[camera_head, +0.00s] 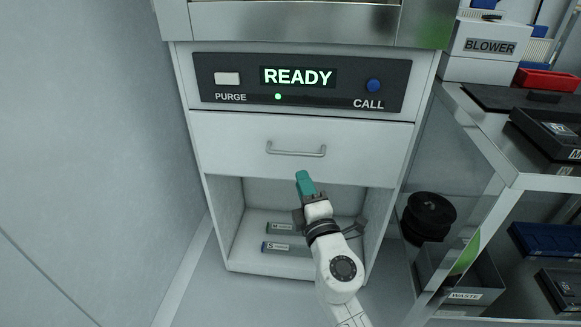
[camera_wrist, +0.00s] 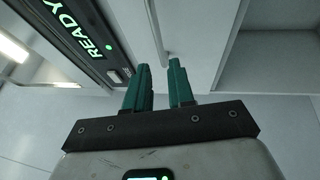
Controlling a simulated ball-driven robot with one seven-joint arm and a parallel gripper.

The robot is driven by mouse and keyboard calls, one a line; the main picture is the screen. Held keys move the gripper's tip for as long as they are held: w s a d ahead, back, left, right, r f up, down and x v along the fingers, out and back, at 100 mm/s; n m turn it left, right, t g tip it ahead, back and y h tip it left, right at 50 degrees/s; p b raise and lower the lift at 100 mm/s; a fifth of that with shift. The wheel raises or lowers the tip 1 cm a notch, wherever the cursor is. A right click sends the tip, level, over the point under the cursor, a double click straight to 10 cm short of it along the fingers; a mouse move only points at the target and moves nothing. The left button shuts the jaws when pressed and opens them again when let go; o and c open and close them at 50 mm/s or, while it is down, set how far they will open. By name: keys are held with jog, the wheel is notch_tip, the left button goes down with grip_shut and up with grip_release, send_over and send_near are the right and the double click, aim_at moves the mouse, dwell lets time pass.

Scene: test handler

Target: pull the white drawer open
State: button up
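The white drawer (camera_head: 235,140) sits under the control panel, its front flush with the cabinet. Its grey bar handle (camera_head: 296,153) is centred on the front and also shows in the wrist view (camera_wrist: 157,30). My gripper (camera_head: 303,174) has teal fingers and is just below the handle in the head view. In the wrist view my gripper (camera_wrist: 160,64) is open, with a clear gap between the fingers. The handle lies ahead of the fingertips there, roughly in line with the gap. I cannot tell how far the fingertips are from it, and nothing is held.
The panel (camera_head: 300,85) above reads READY. Below the drawer is an open compartment (camera_head: 235,215) with labelled trays (camera_head: 283,248). A metal-framed cart (camera_head: 505,180) stands close on the right, with a waste bin (camera_head: 465,296). A plain wall (camera_head: 85,130) is on the left.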

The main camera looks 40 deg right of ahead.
aim_at(290, 153)
jog(key=p+x, duration=0.1)
jog(key=x, duration=0.9)
jog(key=shift+w+d+r, duration=0.15)
jog(key=shift+w, duration=0.2)
jog(key=shift+c, duration=0.2)
grip_shut()
